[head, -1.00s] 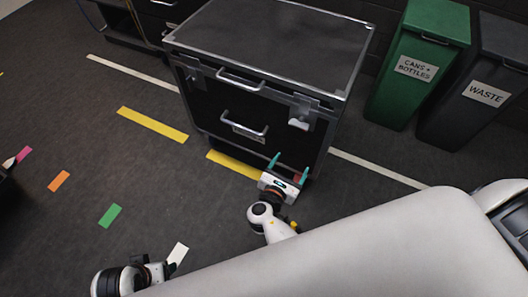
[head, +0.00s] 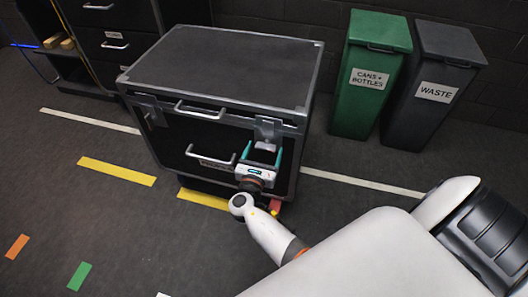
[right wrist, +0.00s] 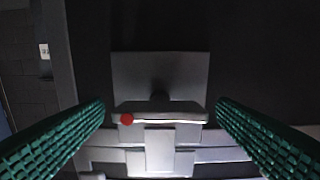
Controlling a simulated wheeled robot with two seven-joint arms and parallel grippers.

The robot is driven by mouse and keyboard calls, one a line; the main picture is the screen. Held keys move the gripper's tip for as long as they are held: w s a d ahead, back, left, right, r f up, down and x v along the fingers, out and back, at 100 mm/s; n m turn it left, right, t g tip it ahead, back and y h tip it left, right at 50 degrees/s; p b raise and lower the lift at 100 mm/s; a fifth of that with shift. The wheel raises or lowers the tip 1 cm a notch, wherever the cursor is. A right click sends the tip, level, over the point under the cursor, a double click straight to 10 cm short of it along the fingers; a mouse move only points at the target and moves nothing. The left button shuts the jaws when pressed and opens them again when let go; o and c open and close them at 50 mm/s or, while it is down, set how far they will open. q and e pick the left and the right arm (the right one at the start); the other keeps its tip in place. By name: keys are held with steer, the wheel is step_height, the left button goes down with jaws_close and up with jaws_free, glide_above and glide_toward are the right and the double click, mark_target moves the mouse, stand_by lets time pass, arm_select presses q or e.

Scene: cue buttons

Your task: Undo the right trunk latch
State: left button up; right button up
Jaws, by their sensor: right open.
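A black trunk (head: 222,68) with metal edges stands upright with its lid down. Its right latch (head: 268,131) is a grey metal plate on the front, near the right corner. The same latch fills the middle of the right wrist view (right wrist: 160,118), with a raised lip and a small red dot at its left end. My right gripper (head: 261,153) is open and empty just in front of and below this latch, with its teal fingers on either side of the latch's width. I cannot tell whether they touch it. The left latch (head: 147,108) is at the trunk's other front corner. My left gripper is out of view.
A green bin (head: 368,75) and a dark waste bin (head: 440,90) stand to the right. Black drawers (head: 112,40) stand behind at left. The floor in front has coloured tape strips (head: 117,171).

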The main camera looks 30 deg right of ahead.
steer(key=shift+w+d, duration=0.15)
steer(key=shift+d, duration=0.05)
steer(key=c, duration=1)
